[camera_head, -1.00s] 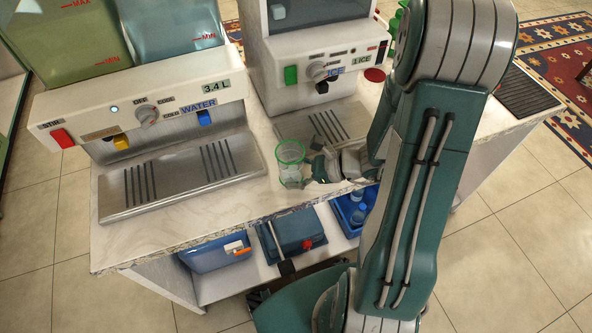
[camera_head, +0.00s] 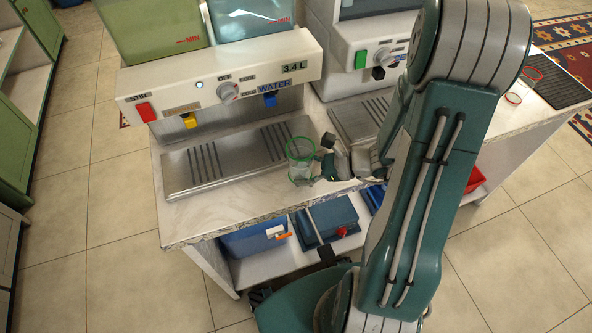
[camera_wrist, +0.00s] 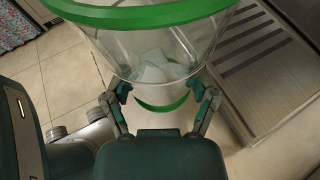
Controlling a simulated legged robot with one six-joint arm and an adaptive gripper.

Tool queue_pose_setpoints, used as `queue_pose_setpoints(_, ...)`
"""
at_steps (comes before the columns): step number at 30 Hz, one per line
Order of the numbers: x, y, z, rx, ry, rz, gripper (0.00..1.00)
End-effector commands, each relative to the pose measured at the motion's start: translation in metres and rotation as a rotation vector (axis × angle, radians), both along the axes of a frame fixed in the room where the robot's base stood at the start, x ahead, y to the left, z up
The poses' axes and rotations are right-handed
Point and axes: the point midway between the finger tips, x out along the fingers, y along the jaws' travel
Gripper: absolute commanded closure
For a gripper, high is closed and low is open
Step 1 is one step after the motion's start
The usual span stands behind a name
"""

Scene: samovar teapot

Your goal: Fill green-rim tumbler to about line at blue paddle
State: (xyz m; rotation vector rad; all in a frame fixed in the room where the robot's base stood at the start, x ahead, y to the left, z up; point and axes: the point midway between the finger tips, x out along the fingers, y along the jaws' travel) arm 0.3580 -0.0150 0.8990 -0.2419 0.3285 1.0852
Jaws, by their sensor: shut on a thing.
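The clear green-rim tumbler (camera_head: 299,152) is in my gripper (camera_head: 322,168), at the front right corner of the water machine's drip tray (camera_head: 228,160). In the wrist view, my gripper's fingers (camera_wrist: 163,97) close on both sides of the tumbler (camera_wrist: 120,45). Several pale ice-like cubes (camera_wrist: 160,66) lie low inside it. I cannot make out any water or a fill line. The blue paddle (camera_head: 270,100) is under the WATER label on the left machine, up and left of the tumbler.
A yellow paddle (camera_head: 189,121) and a red STIR switch (camera_head: 146,112) are on the same machine. A second machine (camera_head: 350,45) with a green switch stands to the right. A red-rimmed thing (camera_head: 513,98) is on the right counter. Blue bins (camera_head: 333,216) are below.

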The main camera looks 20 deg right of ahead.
Motion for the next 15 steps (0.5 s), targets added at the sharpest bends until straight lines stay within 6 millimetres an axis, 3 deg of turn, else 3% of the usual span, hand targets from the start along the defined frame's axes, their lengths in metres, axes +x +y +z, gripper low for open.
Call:
queue_pose_setpoints(5,0.004,0.009,0.0,-0.009,-0.001,0.003,0.74)
queue_pose_setpoints(15,0.037,0.008,0.0,-0.009,-0.001,0.003,0.74)
